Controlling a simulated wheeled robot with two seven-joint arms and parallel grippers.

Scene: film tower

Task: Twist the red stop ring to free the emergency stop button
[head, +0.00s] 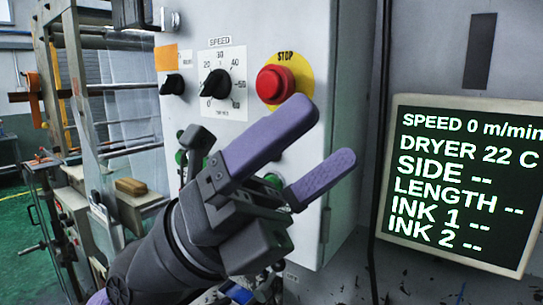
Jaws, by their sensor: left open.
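The red stop button with its ring (274,82) sits on a yellow disc (303,72) marked STOP, on the front of a grey control cabinet (300,25). My left gripper (332,142) is in front of the cabinet, below and slightly right of the red button in the picture. Its two purple fingers are spread apart with nothing between them. The upper fingertip is just under the button in the picture; I cannot tell the depth gap. My right gripper is not in view.
A SPEED dial (217,84) and a smaller black knob (173,84) are left of the button. Green buttons are partly hidden behind my gripper. A metal frame (75,90) stands at left.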

